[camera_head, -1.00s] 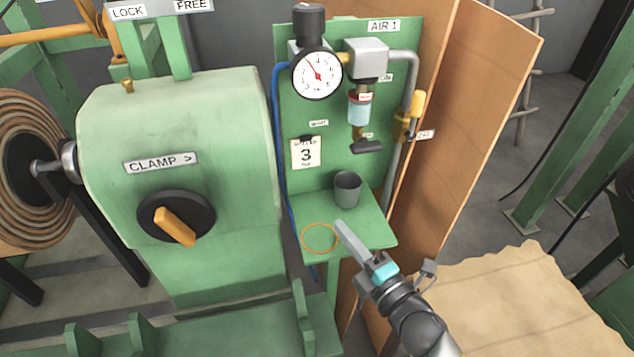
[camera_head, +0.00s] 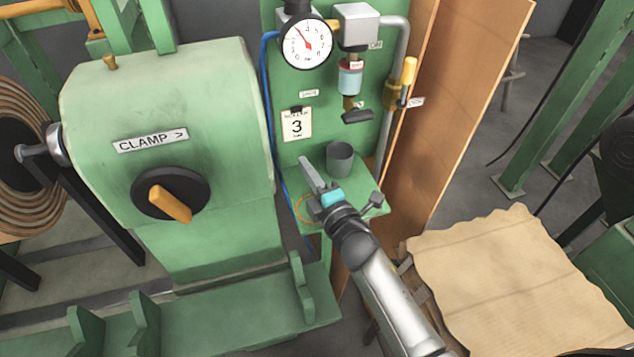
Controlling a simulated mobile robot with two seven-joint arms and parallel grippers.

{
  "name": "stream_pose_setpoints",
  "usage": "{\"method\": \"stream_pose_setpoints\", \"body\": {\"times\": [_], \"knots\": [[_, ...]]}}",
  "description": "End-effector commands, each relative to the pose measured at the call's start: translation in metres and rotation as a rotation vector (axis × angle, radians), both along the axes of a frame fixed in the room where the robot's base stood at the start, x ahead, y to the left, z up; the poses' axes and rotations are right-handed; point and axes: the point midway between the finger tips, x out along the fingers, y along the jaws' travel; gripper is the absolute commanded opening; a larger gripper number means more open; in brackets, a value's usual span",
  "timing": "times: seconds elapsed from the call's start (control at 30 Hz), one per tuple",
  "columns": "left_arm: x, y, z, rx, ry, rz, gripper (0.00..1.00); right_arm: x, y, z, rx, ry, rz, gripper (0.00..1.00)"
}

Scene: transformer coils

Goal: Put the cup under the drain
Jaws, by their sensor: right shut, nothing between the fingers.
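The grey cup (camera_head: 340,159) stands upright on the small green shelf (camera_head: 368,195), towards its back. The drain (camera_head: 357,116) is the dark fitting under the filter bowl (camera_head: 350,78) on the green panel, above and slightly right of the cup. My right gripper (camera_head: 308,166) is shut and empty, over the left part of the shelf and left of the cup, apart from it in the picture. It partly hides the shelf and an orange ring (camera_head: 303,208) on the shelf's left side. My left gripper is not in view.
A green clamp housing (camera_head: 170,110) with an orange-handled knob (camera_head: 170,204) stands left of the shelf. A blue hose (camera_head: 269,110) runs between them. A brown board (camera_head: 460,110) stands right of the panel. A paper-covered surface (camera_head: 510,285) lies at the lower right.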

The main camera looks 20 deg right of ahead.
Motion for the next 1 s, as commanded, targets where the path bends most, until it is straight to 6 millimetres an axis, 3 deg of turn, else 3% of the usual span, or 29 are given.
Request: {"method": "stream_pose_setpoints", "body": {"times": [0.07,0.3,0.77,1.0], "knots": [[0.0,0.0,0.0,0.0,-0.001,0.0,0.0,0.009,-0.001,0.0,-0.002,0.001,-0.001,0.0],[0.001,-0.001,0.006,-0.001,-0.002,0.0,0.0,0.002,-0.033,0.0,0.0,0.001,0.0,0.0],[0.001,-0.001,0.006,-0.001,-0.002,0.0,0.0,0.001,-0.039,0.0,0.001,0.001,0.0,0.0],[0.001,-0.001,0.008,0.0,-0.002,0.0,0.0,-0.002,-0.059,0.0,-0.001,0.001,0.0,0.0]]}}
